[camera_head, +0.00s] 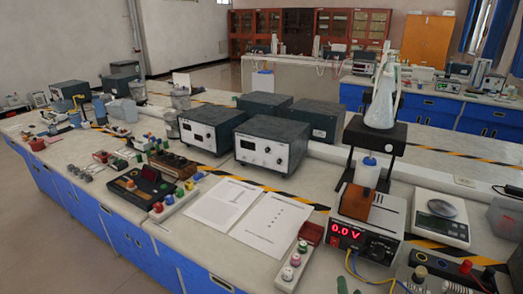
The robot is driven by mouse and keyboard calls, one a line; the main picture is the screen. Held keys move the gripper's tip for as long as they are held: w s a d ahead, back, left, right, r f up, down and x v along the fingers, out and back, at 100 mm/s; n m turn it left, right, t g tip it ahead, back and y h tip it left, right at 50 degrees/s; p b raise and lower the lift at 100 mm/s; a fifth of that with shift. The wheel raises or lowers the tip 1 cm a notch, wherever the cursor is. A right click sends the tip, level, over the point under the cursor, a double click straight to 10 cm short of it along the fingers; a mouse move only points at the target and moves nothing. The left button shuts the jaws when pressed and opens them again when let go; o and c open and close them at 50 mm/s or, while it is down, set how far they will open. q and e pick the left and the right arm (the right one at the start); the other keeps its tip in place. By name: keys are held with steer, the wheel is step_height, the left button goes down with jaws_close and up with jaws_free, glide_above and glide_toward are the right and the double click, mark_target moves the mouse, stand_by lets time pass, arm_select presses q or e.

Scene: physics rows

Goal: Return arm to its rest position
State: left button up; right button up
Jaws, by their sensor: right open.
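I make out neither of my grippers in the head view, and no part of my arms shows clearly. The view looks across a long lab bench (115,195) with a pale top and blue drawer fronts. I cannot tell from this view where my arms are or how they are posed.
A glass flask (381,95) stands on a black stand (376,136) over a white bottle (367,173). A power supply (360,238) reading 0.0 V, a scale (441,226) and coloured wires crowd the right front. Paper sheets (262,219) lie mid-bench. Dark boxes (270,145) stand behind.

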steer(key=s+a+n+g+y, duration=0.5)
steer(key=s+n+g+y, duration=0.15)
steer(key=s+n, duration=0.3)
steer(key=s+d+r+n+g+h, duration=0.1)
steer(key=s+d+n+g+h, duration=0.15)
steer(key=s, duration=0.45)
steer(key=s+d+n+g+h, duration=0.1)
steer(key=s+d+g, duration=0.1)
steer(key=s+g, duration=0.35)
step_height(320, 180, down, 24)
steer(key=s, duration=0.3)
steer(key=s+d+f+g+b, duration=0.1)
steer(key=s+d+f, duration=0.1)
steer(key=s+f, duration=1.4)
steer(key=shift+s+d+f, duration=0.25)
steer(key=shift+d+f, duration=0.15)
steer(key=shift+f, duration=0.1)
